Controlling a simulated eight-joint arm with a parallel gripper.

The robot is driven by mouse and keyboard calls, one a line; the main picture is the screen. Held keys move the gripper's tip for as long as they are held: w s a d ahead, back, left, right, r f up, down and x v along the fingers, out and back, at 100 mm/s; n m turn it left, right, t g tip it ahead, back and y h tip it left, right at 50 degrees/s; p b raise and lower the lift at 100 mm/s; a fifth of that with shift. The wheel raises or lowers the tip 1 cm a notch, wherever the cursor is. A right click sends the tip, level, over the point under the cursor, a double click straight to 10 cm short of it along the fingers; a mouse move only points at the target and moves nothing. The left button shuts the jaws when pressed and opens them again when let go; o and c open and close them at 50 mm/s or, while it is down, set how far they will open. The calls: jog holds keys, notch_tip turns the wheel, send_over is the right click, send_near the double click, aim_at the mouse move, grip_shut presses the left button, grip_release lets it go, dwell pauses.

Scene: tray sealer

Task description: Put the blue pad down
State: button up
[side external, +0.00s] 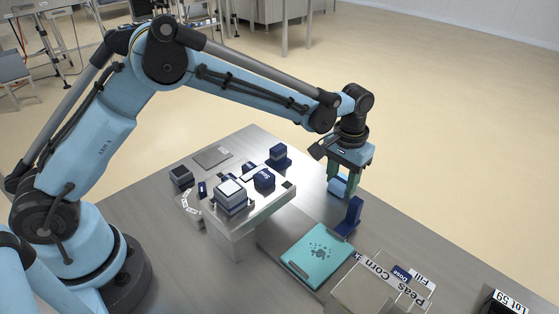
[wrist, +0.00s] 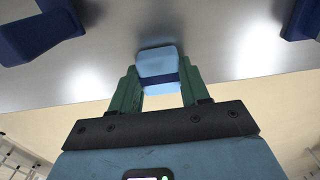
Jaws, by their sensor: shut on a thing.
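The blue pad (wrist: 158,62) is a light blue block with a dark blue band, seen in the wrist view between the two green fingers of my gripper (wrist: 160,88). The fingers are shut on its sides. In the side external view, my gripper (side external: 341,187) points down over the far right part of the metal table, with the pad (side external: 338,184) low between the fingertips. A dark shadow lies beside the pad on the table in the wrist view. I cannot tell whether the pad touches the table.
A dark blue upright bracket (side external: 351,216) stands just in front of my gripper. A raised metal platform (side external: 235,217) with several dark blue blocks is at left.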

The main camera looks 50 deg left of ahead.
aim_at(342, 181)
jog(key=shift+f, duration=0.15)
jog(key=o, duration=1.2)
notch_tip(342, 181, up, 12)
jog(key=s+a+r+t, duration=0.2)
jog(key=s+a+r, duration=0.3)
jog(key=s+a+f+t, duration=0.2)
jog(key=s+a, duration=0.2)
jog(key=s, duration=0.3)
jog(key=s+a+f+t, duration=0.1)
jog(key=s+a+t, duration=0.2)
jog(key=s+a, duration=0.2)
jog(key=shift+s+a+f, duration=0.25)
jog(key=shift+s+f, duration=0.15)
jog(key=shift+s, duration=0.85)
